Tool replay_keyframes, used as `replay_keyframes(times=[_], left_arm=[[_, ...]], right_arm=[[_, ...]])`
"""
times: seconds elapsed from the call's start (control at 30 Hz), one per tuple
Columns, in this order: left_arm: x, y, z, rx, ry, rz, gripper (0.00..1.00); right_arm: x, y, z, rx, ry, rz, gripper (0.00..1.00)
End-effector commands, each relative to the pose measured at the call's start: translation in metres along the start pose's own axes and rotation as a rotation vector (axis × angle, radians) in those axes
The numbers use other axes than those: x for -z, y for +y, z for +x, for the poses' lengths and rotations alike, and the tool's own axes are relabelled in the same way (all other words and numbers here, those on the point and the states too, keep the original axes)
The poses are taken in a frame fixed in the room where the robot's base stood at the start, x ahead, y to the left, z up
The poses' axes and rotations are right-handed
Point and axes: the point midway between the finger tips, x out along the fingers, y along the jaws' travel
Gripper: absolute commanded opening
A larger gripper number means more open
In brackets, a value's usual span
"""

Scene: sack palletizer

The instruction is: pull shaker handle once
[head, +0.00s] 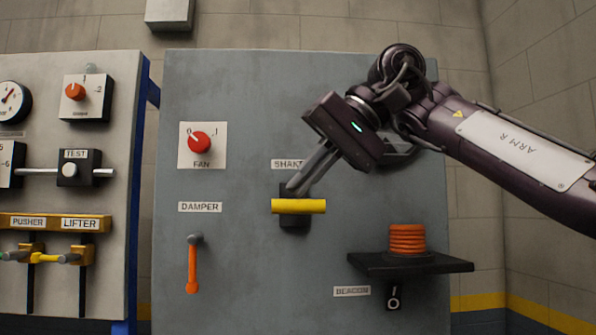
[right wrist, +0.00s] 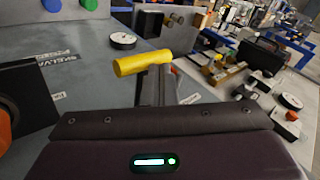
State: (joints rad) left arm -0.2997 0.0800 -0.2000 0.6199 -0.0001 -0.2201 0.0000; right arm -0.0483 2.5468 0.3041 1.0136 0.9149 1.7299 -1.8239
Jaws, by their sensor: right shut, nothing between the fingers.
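The shaker handle (head: 298,206) is a yellow horizontal bar on a black mount (head: 294,224), below a partly covered label (head: 287,164) on the grey panel. My right gripper (head: 294,190) comes in from the upper right. Its fingers are together and empty, with the tips just above and in front of the bar in the head view. In the right wrist view the yellow handle (right wrist: 142,63) lies by the fingertips. I cannot tell whether the fingers touch it. My left gripper is not in view.
The grey panel (head: 230,270) also bears a red fan knob (head: 199,141), an orange damper lever (head: 192,265) and a beacon switch (head: 393,296). A paler panel (head: 112,160) stands at left.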

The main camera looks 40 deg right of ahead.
Motion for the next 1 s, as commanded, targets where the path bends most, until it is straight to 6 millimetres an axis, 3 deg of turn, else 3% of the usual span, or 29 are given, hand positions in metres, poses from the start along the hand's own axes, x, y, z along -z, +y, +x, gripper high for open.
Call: replay_keyframes(times=[1.0], left_arm=[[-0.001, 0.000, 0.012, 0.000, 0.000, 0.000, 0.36]], right_arm=[[-0.007, 0.007, 0.010, -0.002, -0.001, 0.000, 0.00]])
